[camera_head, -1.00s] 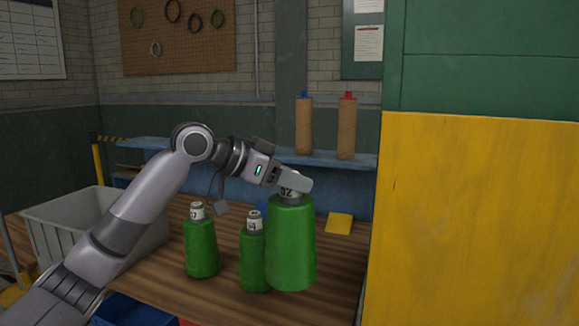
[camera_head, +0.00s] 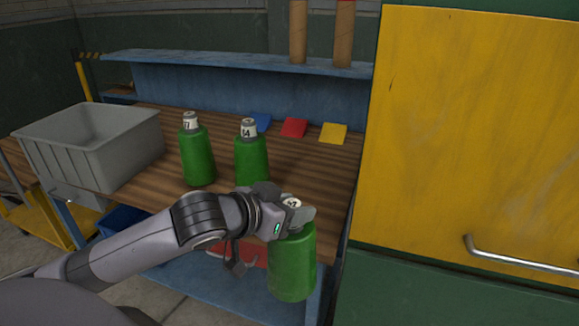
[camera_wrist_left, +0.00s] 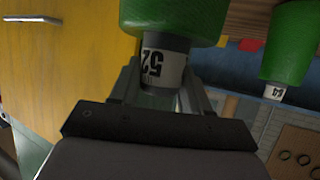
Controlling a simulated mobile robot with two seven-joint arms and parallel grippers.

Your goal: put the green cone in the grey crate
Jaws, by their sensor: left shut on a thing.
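My left gripper (camera_head: 294,212) is shut on the labelled neck of a green cone (camera_head: 292,262). That cone hangs upright in front of the table's front edge. In the left wrist view the held cone (camera_wrist_left: 172,18) shows its "52" label between the fingers (camera_wrist_left: 165,85). Two more green cones stand on the table: one at the left (camera_head: 197,157) and one in the middle (camera_head: 251,160), its lower part hidden by my wrist. The middle one, labelled 64, also seems to show in the left wrist view (camera_wrist_left: 290,45). The grey crate (camera_head: 100,165) stands at the table's left end, its visible inside empty.
Blue, red (camera_head: 294,127) and yellow (camera_head: 333,133) flat pieces lie at the back of the wooden table (camera_head: 320,170). A blue shelf (camera_head: 240,62) holds brown tubes. A yellow cabinet (camera_head: 460,130) with a metal handle closes off the right side.

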